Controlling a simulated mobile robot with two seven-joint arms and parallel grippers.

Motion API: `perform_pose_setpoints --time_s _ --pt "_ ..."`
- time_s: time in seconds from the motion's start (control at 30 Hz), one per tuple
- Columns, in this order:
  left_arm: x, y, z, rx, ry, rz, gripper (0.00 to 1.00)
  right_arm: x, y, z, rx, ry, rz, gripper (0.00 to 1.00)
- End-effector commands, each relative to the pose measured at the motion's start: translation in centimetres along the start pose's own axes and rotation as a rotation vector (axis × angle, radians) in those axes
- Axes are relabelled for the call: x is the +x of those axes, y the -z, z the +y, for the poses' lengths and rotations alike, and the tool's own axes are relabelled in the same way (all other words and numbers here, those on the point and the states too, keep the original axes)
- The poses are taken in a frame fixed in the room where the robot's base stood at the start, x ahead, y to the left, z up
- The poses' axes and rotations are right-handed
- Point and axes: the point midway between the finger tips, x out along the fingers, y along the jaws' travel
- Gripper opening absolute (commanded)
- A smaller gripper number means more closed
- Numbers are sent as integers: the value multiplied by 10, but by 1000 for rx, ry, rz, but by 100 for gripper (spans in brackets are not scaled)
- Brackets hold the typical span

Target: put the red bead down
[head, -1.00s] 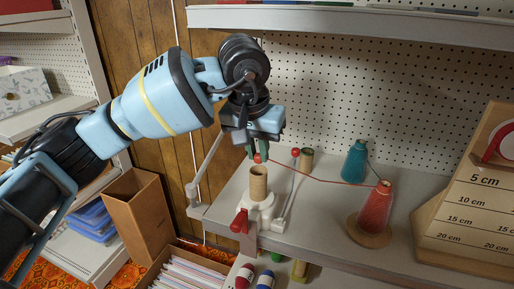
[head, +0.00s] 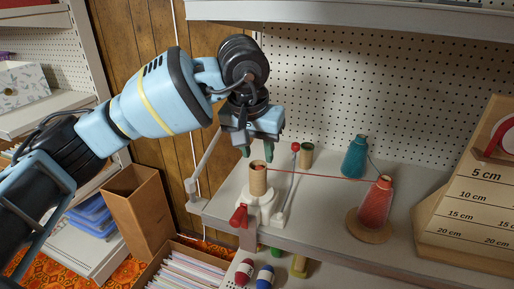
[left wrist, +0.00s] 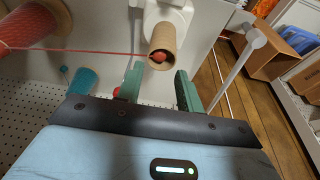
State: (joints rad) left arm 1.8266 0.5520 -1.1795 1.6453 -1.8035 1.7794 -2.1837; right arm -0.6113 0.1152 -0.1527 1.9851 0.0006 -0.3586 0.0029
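The red bead (left wrist: 160,57) sits in the open top of a brown cardboard tube (head: 258,183), which stands upright on a white base. A red thread (head: 320,176) runs from the bead to the red thread cone (head: 376,208). My left gripper (head: 258,153) is open and empty just above the tube. In the left wrist view its two green fingers (left wrist: 160,89) are spread apart, with the tube mouth just beyond their tips. My right gripper is in neither view.
A white lever with a red knob (head: 295,147) stands right of the tube, near a second cardboard tube (head: 306,155). A teal cone (head: 354,157) stands farther right. A wooden measuring board (head: 470,200) is at the right. The shelf's front edge is close.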

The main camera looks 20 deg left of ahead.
Motion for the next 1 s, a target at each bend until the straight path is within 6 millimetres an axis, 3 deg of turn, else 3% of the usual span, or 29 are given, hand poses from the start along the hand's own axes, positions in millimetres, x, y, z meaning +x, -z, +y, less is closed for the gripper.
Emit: perform_pose_setpoints --time_s 0.33,0.8,1.0 --pt "-11 3 0 -1 -1 4 36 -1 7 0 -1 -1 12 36" --pt "-98 4 1 1 -1 3 36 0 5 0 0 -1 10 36" --pt "-124 4 0 -1 -1 0 36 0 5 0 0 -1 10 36"
